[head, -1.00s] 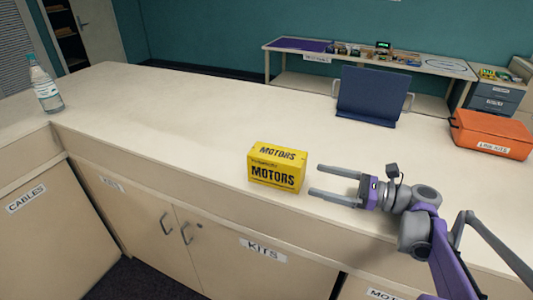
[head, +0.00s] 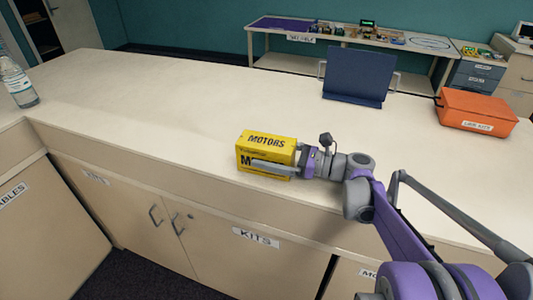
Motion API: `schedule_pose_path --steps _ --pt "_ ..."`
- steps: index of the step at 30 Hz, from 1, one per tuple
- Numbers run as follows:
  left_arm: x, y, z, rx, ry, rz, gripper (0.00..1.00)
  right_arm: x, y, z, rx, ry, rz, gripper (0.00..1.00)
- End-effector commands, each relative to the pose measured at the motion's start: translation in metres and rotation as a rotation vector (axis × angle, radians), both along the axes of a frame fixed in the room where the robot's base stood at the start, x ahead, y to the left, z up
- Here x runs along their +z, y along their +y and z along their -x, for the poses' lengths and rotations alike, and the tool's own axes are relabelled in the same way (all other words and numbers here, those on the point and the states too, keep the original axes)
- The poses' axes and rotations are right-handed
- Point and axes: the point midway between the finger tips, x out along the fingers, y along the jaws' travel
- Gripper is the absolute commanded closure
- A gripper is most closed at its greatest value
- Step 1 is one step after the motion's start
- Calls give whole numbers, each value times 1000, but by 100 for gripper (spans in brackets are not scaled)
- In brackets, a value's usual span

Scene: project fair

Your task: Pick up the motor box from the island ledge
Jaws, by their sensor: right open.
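The motor box (head: 266,141) is yellow with black MOTORS lettering and stands upright on the beige island ledge (head: 150,115), near its front edge. My right gripper (head: 272,168) reaches in from the right at the box. One grey finger lies across the front face and covers part of the lettering. The other finger is hidden, apparently behind the box. The jaws are open around the box, and whether they touch it cannot be told. My left gripper is not in view.
A clear bottle (head: 17,82) stands at the left end of the ledge. A dark blue upright panel (head: 357,84) and an orange case (head: 477,110) stand to the right, behind the arm. A bench (head: 350,45) with small items is at the back. The ledge left of the box is clear.

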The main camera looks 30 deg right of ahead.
Motion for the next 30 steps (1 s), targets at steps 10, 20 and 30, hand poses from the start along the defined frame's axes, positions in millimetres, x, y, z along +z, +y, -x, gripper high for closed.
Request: schedule_pose_path --steps 10,20,30 --pt "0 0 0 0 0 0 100 0 4 -5 -1 0 0 7" --pt "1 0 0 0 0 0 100 0 4 -4 0 0 0 67" --pt "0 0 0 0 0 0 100 0 4 -4 0 0 -1 100"
